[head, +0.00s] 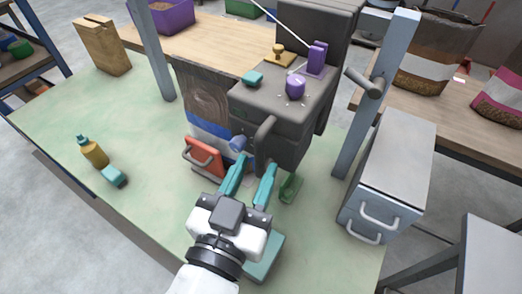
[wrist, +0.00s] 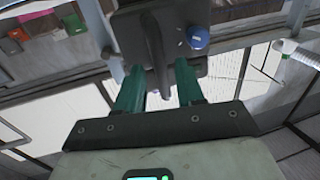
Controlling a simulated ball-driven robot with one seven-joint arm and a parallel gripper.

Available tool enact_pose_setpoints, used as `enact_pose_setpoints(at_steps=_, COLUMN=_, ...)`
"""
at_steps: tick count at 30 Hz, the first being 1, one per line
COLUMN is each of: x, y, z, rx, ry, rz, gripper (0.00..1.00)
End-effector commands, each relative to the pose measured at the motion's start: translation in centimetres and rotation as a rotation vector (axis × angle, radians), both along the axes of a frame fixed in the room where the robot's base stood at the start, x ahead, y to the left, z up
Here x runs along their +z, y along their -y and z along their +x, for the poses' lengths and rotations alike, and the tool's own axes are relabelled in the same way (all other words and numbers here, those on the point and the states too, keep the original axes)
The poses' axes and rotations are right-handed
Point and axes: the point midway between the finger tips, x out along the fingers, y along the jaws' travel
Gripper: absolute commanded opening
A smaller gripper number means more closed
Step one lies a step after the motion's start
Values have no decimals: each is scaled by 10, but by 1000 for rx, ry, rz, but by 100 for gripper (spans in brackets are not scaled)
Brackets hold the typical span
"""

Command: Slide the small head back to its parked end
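The small head appears to be the dark grey box (head: 275,105) hanging over the bench, with a purple dial and a teal button on top. It carries a dark bar handle (head: 265,128) on its front and a blue knob (head: 237,144) beside it. My gripper (head: 256,164) is just below and in front of the handle, its teal fingers spread. In the wrist view my open gripper (wrist: 160,67) has the dark handle (wrist: 157,45) between its fingers in the picture, with gaps at both sides. Depth and any contact cannot be told. The blue knob (wrist: 198,37) is at upper right.
A bag (head: 207,125) and a red handled part (head: 204,156) stand left of the head. A green piece (head: 290,187) is close right of my fingers. A grey post (head: 375,100) and a grey cabinet (head: 392,170) bound the right. The green bench (head: 60,120) is mostly clear at left.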

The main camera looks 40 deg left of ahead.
Motion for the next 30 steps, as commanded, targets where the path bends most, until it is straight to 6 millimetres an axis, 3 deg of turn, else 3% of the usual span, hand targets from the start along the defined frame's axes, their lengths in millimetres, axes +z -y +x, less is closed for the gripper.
enact_pose_setpoints(at_steps=7, x=1, y=-12, z=25, rx=0, ry=0, rz=1, gripper=38)
enact_pose_setpoints(at_steps=18, x=0, y=-13, z=30, rx=0, ry=0, rz=1, gripper=38)
enact_pose_setpoints(at_steps=30, x=0, y=-13, z=29, rx=0, ry=0, rz=1, gripper=0)
